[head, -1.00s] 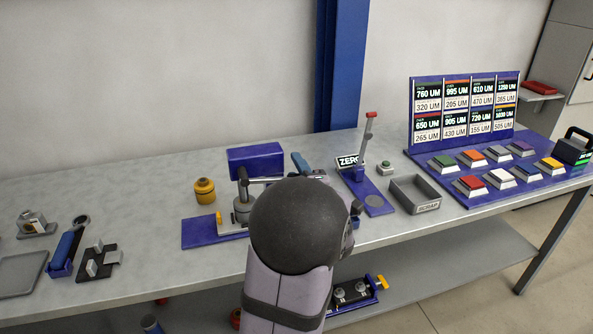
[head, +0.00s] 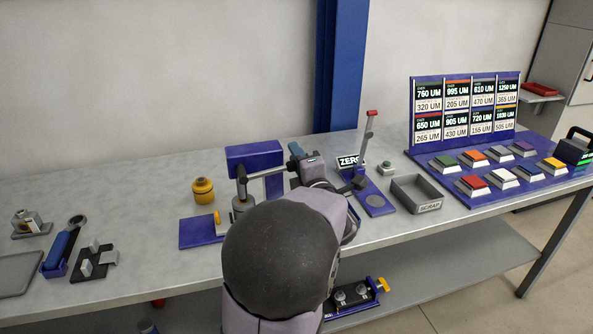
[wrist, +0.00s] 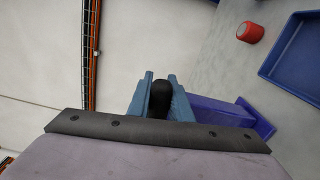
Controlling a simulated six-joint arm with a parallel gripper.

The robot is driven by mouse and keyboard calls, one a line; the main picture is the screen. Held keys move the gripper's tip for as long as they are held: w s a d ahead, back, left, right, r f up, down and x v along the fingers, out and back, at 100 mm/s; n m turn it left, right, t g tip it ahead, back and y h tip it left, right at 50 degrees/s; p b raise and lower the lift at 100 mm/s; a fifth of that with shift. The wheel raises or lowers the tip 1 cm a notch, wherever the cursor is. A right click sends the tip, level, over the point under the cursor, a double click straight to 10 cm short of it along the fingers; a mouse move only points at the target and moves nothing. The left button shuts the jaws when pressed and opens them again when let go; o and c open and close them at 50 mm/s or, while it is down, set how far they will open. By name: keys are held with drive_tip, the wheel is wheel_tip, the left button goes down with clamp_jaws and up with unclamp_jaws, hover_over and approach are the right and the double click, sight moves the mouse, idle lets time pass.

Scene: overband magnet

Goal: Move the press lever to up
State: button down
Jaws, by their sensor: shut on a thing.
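The press (head: 252,157) is a blue frame with a blue head and a grey post, standing on the bench at the middle. My gripper (head: 296,150) is just right of the press head in the head view. In the wrist view its blue fingers (wrist: 160,97) are shut on the black knob (wrist: 159,98) of the press lever. A blue-purple part of the press (wrist: 222,112) shows right of the fingers in the wrist view.
A yellow pot (head: 203,190) stands left of the press. Right of my gripper are the ZERO sign (head: 349,161), an upright red-tipped lever (head: 370,125) and a grey scrap bin (head: 416,193). Coloured button blocks stand farther right.

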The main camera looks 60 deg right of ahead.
drive_tip(key=w+a+r+n+b, duration=0.2)
drive_tip(key=r+n+b, duration=0.1)
drive_tip(key=r+n, duration=0.2)
drive_tip(key=w+a+r+n+b, duration=0.2)
drive_tip(key=a+r+n+b, duration=0.1)
drive_tip(key=r+n+b, duration=0.1)
drive_tip(key=shift+w+r+n, duration=0.4)
drive_tip(key=shift+r+n, duration=0.2)
drive_tip(key=shift+n, duration=0.3)
drive_tip(key=c, duration=1.6)
unclamp_jaws()
drive_tip(key=shift+r, duration=0.15)
wheel_tip(320, 180, up, 10)
drive_tip(key=p, duration=0.5)
